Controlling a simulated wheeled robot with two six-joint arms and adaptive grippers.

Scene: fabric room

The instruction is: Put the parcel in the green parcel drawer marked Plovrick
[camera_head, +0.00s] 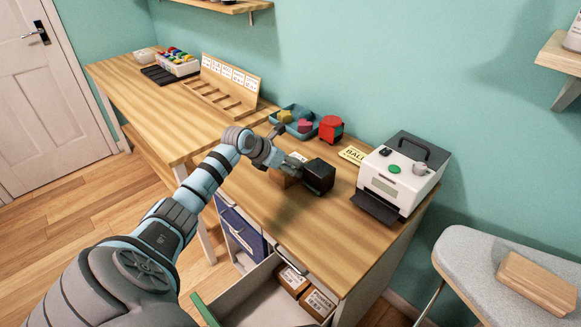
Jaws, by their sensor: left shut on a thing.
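My left gripper (301,162) is above the near part of the desk and is shut on a small black box (319,178), which I take to be the parcel. The box looks tilted; I cannot tell whether it touches the desk. Below the desk a drawer (231,305) is pulled out, its green front (206,311) partly hidden by my left arm. Inside it lie brown labelled boxes (292,279). I cannot read a name on the green front. My right gripper is not in view.
A white machine (399,174) stands at the desk's right end. A blue tray (293,121) and a red object (331,129) are behind. A blue drawer front (240,232) is left of the open drawer.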

